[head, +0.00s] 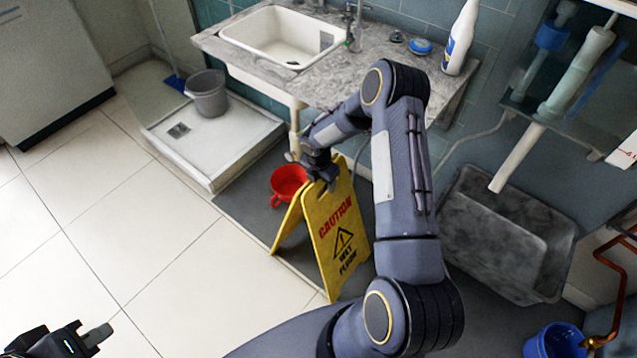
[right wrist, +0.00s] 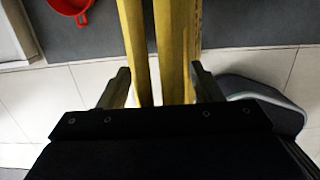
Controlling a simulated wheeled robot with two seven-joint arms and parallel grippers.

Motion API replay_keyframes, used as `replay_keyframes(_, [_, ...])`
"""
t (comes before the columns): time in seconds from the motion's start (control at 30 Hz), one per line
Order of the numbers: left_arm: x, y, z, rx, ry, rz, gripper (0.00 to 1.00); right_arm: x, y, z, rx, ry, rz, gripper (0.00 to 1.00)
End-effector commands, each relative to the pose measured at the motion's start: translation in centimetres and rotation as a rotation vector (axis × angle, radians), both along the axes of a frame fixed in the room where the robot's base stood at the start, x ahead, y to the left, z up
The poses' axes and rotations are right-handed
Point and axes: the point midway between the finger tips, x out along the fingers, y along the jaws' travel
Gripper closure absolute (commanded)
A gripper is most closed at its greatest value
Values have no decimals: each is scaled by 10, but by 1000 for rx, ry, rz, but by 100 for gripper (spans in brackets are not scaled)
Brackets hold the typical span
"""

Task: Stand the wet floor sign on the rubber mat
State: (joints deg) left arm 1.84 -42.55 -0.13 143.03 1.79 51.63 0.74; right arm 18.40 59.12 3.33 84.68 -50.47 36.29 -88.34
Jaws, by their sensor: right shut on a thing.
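The yellow wet floor sign (head: 343,238) is upright with its two panels spread apart, in the middle of the head view. My right gripper (head: 322,172) is shut on its top edge. In the right wrist view the sign's yellow panels (right wrist: 176,45) run between my right fingers (right wrist: 162,88). The dark grey rubber mat (head: 238,208) lies on the floor under and behind the sign. I cannot tell whether the sign's feet touch the mat or the floor. My left gripper (head: 88,340) is at the bottom left, partly cut off, away from the sign.
A red pot (head: 288,181) sits on the mat close behind the sign. A shower tray (head: 205,150) with a grey bucket (head: 207,95) is at the left. A sink counter (head: 330,75) is behind, a grey tub (head: 508,235) at the right. Tiled floor at the left is clear.

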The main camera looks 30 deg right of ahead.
Motion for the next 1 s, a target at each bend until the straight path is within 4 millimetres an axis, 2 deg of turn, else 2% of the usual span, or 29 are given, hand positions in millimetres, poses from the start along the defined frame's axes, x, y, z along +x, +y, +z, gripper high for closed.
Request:
replay_keyframes(0.23, [0,0,-1,0,0,0,100,1,0,0,0,-1,-1,100])
replay_keyframes(0.27, [0,0,0,0,0,0,100,0,0,0,0,1,-1,37])
replay_keyframes(0.4, [0,0,0,0,0,0,100,0,0,0,0,1,-1,19])
replay_keyframes(0.73, [0,0,1,0,0,0,100,0,0,4,-1,0,-1,19])
replay_keyframes(1.0, [0,0,4,0,0,0,100,-1,5,46,-1,-3,0,19])
